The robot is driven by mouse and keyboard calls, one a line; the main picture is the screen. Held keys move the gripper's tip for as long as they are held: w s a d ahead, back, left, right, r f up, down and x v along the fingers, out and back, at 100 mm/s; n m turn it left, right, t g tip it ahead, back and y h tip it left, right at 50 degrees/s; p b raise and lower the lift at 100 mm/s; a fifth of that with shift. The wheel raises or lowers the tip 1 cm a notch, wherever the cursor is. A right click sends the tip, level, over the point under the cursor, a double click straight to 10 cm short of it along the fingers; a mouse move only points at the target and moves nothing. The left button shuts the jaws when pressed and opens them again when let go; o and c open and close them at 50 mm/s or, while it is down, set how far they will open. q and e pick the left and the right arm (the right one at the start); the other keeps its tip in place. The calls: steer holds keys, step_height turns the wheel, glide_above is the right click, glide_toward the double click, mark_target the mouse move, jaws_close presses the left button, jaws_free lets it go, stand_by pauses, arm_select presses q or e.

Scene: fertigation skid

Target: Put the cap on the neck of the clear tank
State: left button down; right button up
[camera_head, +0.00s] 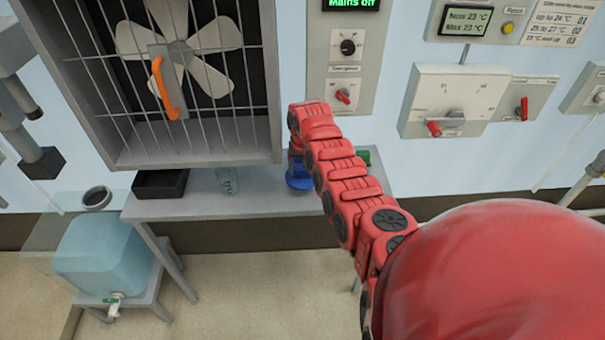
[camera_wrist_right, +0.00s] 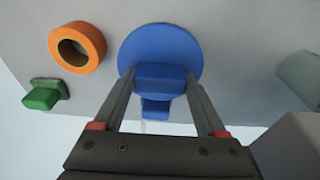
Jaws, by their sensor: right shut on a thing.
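The blue cap (camera_head: 299,180) is at the table, below the end of my right arm. In the wrist view, the cap is a round blue disc (camera_wrist_right: 185,42) with a raised grip. My right gripper (camera_wrist_right: 159,82) is shut on that grip, one finger on each side. Whether the cap touches the table top cannot be told. The clear tank (camera_head: 105,255) holds pale blue liquid and stands on a low stand at the lower left. Its neck (camera_head: 97,197) is on top, with a dark opening and no cap on it. My left gripper is not in view.
The grey table (camera_head: 190,207) bears a black tray (camera_head: 160,183), a clear cup (camera_head: 228,180) and a green object (camera_head: 363,157). The wrist view shows an orange ring (camera_wrist_right: 77,48) and a green piece (camera_wrist_right: 45,95). A fan cage (camera_head: 190,158) juts out above the table.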

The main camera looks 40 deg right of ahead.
mark_target(303, 176)
step_height(303, 176, down, 3)
steer(key=shift+a, duration=0.1)
steer(key=shift+w+d+f+b, duration=0.2)
steer(key=shift+b, duration=0.3)
steer(key=o, duration=1.5)
steer(key=shift+f, duration=0.1)
